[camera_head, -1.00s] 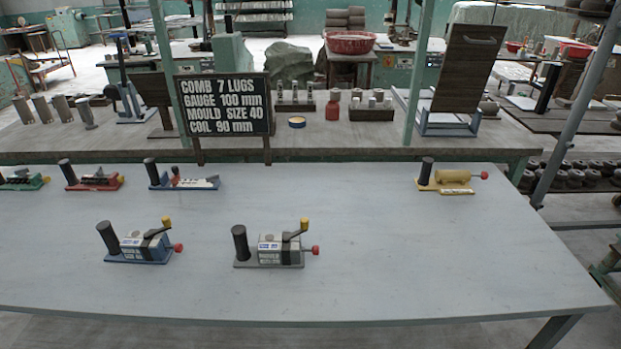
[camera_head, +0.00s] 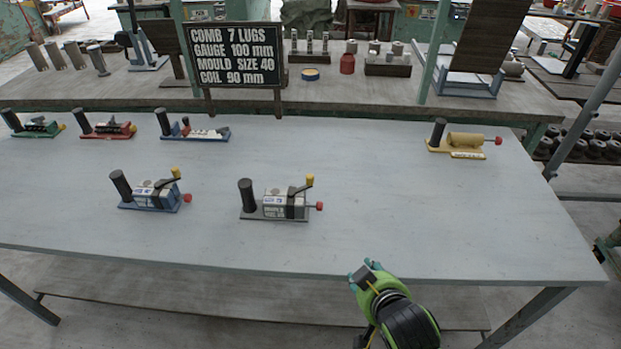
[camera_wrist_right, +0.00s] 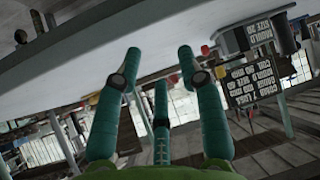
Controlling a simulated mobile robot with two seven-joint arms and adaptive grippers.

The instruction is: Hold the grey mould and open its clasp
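The grey mould (camera_head: 273,204) stands on a grey base near the middle of the table. It has a black upright handle (camera_head: 247,195) at its left, a dark clasp lever with a yellow tip (camera_head: 309,181) rising at its right, and a red knob (camera_head: 319,206). My right gripper (camera_head: 362,272) is at the table's front edge, in front of and to the right of the grey mould, apart from it. In the right wrist view its teal fingers (camera_wrist_right: 160,62) are spread with nothing between them. My left gripper is not in view.
A similar blue-based mould (camera_head: 150,193) stands left of the grey one. Green, red and blue fixtures (camera_head: 105,125) line the back left, and a yellow one (camera_head: 460,141) stands at the back right. A sign (camera_head: 234,55) stands behind. The table (camera_head: 400,220) is clear right of the grey mould.

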